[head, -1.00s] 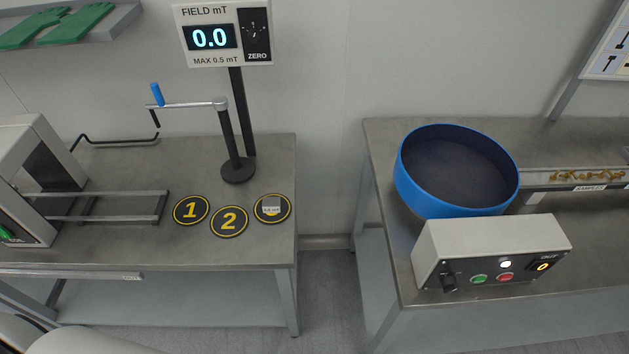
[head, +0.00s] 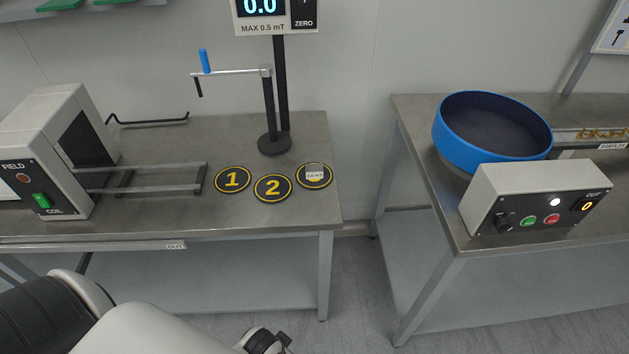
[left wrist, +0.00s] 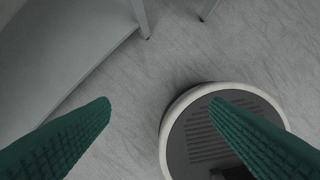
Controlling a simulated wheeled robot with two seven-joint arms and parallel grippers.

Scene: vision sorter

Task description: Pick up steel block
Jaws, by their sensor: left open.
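A small pale grey block with a printed label (head: 315,171), which looks like the steel block, sits on the rightmost black and yellow disc (head: 315,184) near the right end of the left bench. Its lower part is hard to make out. My left gripper (left wrist: 161,103) shows in the left wrist view as two green ribbed fingers, wide apart with nothing between them, above the floor. It is well away from the block. In the head view my left arm comes in at the bottom left, below the bench. My right gripper is not in view.
Discs 1 (head: 233,179) and 2 (head: 272,188) lie left of the block. A black stand (head: 275,143) with a blue-handled arm rises behind them. A coil box (head: 60,150) is at left. A floor gap separates the right bench with blue bowl (head: 470,153) and control box (head: 540,200).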

